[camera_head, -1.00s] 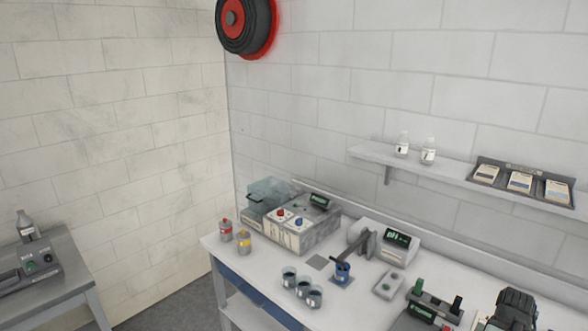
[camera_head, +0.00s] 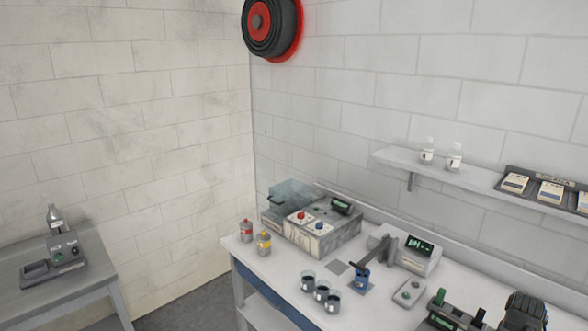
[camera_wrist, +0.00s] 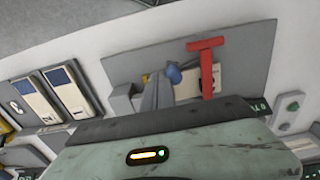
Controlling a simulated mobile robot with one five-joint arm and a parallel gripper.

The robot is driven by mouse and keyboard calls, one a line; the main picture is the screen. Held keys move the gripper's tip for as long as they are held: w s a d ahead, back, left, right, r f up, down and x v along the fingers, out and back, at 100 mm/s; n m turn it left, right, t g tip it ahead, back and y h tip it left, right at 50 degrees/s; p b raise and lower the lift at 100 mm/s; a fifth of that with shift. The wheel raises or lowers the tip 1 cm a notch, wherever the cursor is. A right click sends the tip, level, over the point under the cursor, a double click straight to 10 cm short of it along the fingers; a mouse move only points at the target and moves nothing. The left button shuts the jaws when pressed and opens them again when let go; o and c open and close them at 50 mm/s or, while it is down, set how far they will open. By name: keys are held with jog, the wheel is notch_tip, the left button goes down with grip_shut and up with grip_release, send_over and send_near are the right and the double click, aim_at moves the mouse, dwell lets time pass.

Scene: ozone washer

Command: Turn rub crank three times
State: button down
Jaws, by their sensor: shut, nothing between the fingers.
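In the wrist view my gripper (camera_wrist: 158,92) shows as narrow grey fingers close together, above my pale green housing. They look shut and empty. A blue knob (camera_wrist: 173,74) appears close to their tips; I cannot tell whether they touch it. A red T-shaped bar (camera_wrist: 207,68) stands right of the knob, in front of a grey panel (camera_wrist: 250,55). I cannot tell whether the knob or the bar belongs to the rub crank. In the head view a dark device with green and black upright parts (camera_head: 452,314) stands at the lower right. No crank is clear there.
The white bench (camera_head: 300,268) carries a grey control box (camera_head: 325,236), several small cups (camera_head: 320,291), a pH meter (camera_head: 418,252) and a small grey box (camera_head: 408,293). A shelf (camera_head: 450,169) with bottles and cards is above. A side table (camera_head: 85,291) stands left.

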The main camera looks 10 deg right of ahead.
jog(key=shift+w+a, duration=0.1)
jog(key=shift+w, duration=0.35)
jog(key=shift+w+d, duration=0.2)
jog(key=shift+w, duration=1)
jog(key=shift+w+d, duration=0.3)
jog(key=shift+w, duration=0.25)
jog(key=shift+w+d, duration=0.3)
jog(key=shift+w, duration=0.2)
